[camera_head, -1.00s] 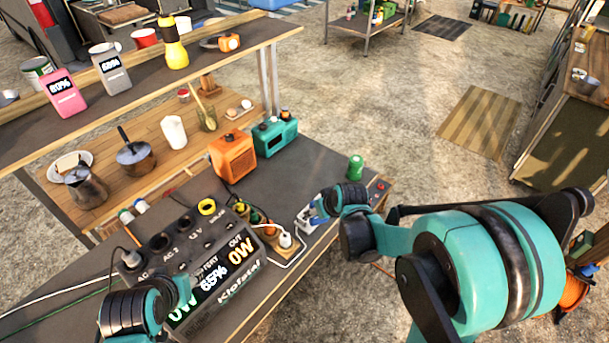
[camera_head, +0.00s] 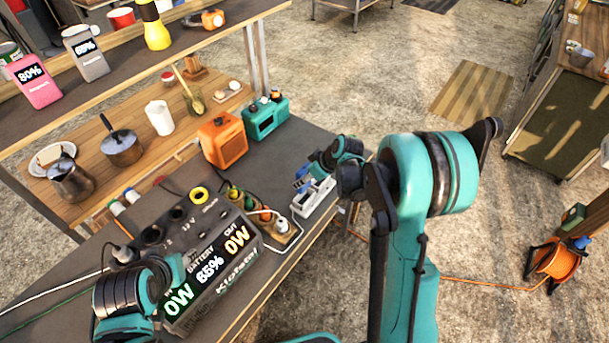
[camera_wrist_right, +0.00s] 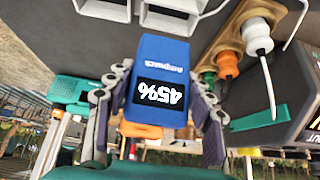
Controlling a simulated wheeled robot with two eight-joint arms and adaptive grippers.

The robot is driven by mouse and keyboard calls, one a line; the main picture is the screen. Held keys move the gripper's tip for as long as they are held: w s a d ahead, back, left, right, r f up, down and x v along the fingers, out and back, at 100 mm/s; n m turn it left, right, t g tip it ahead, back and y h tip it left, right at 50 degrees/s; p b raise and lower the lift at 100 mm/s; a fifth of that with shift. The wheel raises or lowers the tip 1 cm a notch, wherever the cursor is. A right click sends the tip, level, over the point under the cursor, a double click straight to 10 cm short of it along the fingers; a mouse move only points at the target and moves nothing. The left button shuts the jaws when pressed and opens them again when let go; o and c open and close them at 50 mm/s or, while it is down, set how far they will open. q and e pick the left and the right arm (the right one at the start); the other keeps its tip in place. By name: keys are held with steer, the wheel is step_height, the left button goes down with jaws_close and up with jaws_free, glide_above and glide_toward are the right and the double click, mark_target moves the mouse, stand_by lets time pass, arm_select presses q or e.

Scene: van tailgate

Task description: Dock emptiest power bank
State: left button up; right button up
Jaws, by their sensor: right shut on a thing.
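My right gripper (camera_wrist_right: 158,112) is shut on a blue power bank (camera_wrist_right: 160,62), whose screen reads 45%, upside down in the right wrist view. In the head view the blue power bank (camera_head: 301,171) is just above the white dock (camera_head: 314,198) on the dark worktop. White-rimmed openings of the dock (camera_wrist_right: 174,14) show at the top of the right wrist view, beyond the power bank's end. A pink power bank (camera_head: 34,83) reading 80% and a grey one (camera_head: 86,55) reading about 65% stand on the upper shelf. My left gripper (camera_head: 168,278) is low left; its fingers are unclear.
An orange box (camera_head: 222,140) and a teal box (camera_head: 265,117) stand behind. Bare worktop lies behind the dock.

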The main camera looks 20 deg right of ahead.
mark_target(307, 188)
arm_select(q)
step_height(307, 188, down, 4)
steer(key=b, duration=0.4)
steer(key=shift+f, duration=0.2)
arm_select(e)
step_height(307, 188, down, 7)
steer(key=shift+r, duration=0.2)
arm_select(q)
steer(key=shift+f+b, duration=0.3)
steer(key=shift+f, duration=0.05)
arm_select(e)
steer(key=shift+f, duration=0.25)
steer(key=o, duration=1.4)
steer(key=v, duration=1.2)
